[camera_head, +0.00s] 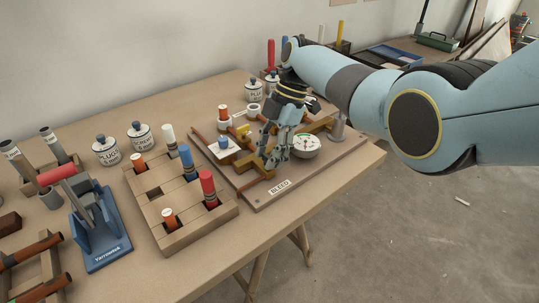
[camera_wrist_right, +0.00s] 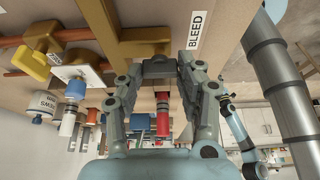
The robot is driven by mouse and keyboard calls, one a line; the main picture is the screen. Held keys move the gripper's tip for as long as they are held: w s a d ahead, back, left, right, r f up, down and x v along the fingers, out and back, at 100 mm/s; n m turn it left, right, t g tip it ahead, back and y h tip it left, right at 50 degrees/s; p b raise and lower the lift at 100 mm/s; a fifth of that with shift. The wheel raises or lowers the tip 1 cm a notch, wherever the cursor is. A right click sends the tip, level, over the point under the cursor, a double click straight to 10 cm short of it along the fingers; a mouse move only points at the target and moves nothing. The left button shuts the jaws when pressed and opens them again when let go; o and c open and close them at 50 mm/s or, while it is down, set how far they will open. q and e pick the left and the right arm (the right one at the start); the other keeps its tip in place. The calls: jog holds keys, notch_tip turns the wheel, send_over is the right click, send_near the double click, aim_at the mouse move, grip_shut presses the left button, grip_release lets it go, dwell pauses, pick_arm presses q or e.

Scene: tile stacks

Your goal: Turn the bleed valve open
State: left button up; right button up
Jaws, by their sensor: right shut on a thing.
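The bleed valve sits on a brown board (camera_head: 234,192) beside a white BLEED label (camera_head: 279,188), which also shows in the wrist view (camera_wrist_right: 196,30). Its brass body (camera_wrist_right: 150,47) shows in the wrist view. My right gripper (camera_head: 274,158) reaches down onto the valve from above, behind the label. In the wrist view its two fingers (camera_wrist_right: 157,76) are closed on the sides of the dark valve handle (camera_wrist_right: 158,68). In the head view the fingers hide most of the handle, so I cannot tell how far it is turned. My left gripper is not in view.
A round gauge (camera_head: 306,147) stands on the board close right of my right gripper. A wooden rack (camera_head: 155,207) with red, blue and white cylinders lies to the left. Lidded jars (camera_head: 106,151) and a blue stand (camera_head: 98,236) are farther left. The table's front right corner is bare.

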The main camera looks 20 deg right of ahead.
dwell(0.5)
jog(key=o, duration=1.2)
jog(key=shift+c, duration=0.2)
jog(key=v, duration=1.2)
